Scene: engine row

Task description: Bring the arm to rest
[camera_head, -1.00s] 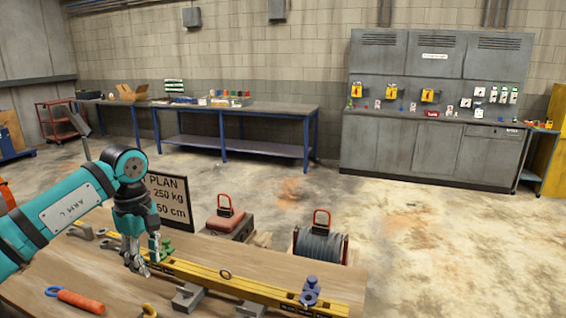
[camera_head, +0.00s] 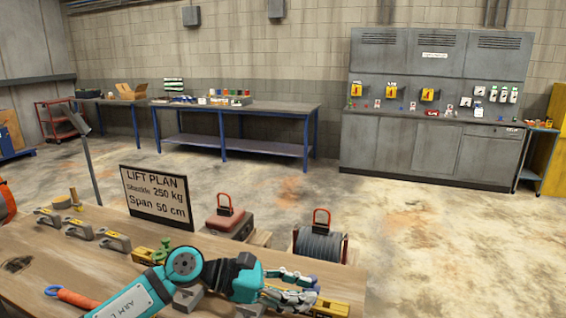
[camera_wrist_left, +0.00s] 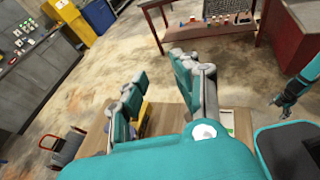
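My left arm comes in from the lower left in the head view, low over the workbench (camera_head: 60,255). Its gripper (camera_head: 298,290) points right above the yellow beam (camera_head: 330,306). In the left wrist view the two fingers of this gripper (camera_wrist_left: 160,88) stand apart, with nothing seen held between them. At the right edge of the left wrist view is a teal gripper (camera_wrist_left: 287,97), apparently my right one, too small to read.
A lift plan sign (camera_head: 155,197), a green shackle (camera_head: 165,246), grey blocks (camera_head: 113,241) and an orange-handled tool (camera_head: 76,298) are on or by the bench. A red-handled case (camera_head: 225,222) and a cable reel (camera_head: 320,243) stand behind it. Open floor lies beyond.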

